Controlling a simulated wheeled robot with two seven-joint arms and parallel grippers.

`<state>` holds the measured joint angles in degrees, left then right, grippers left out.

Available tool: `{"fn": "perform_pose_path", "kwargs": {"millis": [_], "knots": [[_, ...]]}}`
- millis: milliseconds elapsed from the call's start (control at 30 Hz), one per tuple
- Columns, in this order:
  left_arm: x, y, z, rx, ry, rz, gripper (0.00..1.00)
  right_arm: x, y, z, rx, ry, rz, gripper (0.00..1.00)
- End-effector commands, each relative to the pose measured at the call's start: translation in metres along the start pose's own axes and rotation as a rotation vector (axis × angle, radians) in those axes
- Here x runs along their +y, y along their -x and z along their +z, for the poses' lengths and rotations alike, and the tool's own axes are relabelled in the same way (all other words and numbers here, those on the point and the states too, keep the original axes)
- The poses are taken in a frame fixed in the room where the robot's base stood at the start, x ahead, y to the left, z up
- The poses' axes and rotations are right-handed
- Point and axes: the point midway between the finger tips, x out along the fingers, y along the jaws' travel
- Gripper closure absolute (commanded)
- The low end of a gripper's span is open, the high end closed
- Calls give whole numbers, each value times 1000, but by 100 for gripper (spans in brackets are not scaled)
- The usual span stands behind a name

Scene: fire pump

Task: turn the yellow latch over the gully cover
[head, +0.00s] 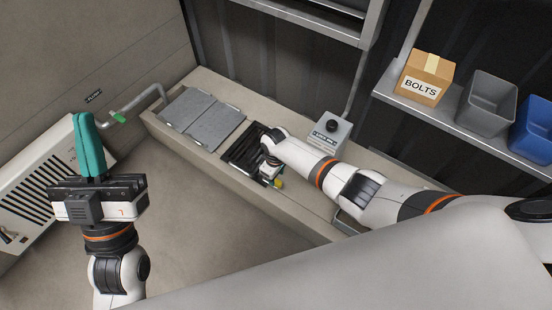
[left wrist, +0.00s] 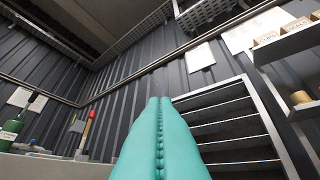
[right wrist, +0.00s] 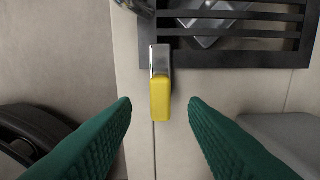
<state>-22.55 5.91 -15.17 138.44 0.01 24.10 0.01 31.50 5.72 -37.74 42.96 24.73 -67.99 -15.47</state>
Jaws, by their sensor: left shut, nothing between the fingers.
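The yellow latch (right wrist: 160,98) has a metal plate and a yellow grip. In the right wrist view its plate overlaps the edge of the dark slatted gully cover (right wrist: 235,40). The cover (head: 240,149) lies in the long ledge in the head view, and a bit of the yellow latch (head: 279,183) shows beside my right arm. My right gripper (right wrist: 160,103) is open, with one green finger on each side of the yellow grip and a gap to both. My left gripper (head: 84,118) is raised at the left, shut and empty, its teal fingers pressed together (left wrist: 160,105).
Grey plates (head: 203,118) lie on the ledge left of the cover. A grey box with a black knob (head: 330,132) stands behind it. A shelf at the right holds a BOLTS box (head: 425,78), a grey bin (head: 487,103) and a blue bin (head: 535,128).

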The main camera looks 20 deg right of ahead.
Motion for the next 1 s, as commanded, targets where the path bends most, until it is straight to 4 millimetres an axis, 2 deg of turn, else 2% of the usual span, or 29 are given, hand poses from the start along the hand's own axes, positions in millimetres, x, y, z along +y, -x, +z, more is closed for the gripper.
{"fn": "perform_pose_path", "kwargs": {"millis": [267,600,800,1000], "knots": [[7,5,-49,348,-17,13,100,0,25,0,0,0,0,60],[18,41,-100,768,-31,36,100,0,54,0,1,-1,0,60],[23,73,-118,1000,-36,52,100,0,71,0,1,-1,1,60],[27,97,-127,1154,-38,63,100,0,82,0,1,-1,1,60]]}}
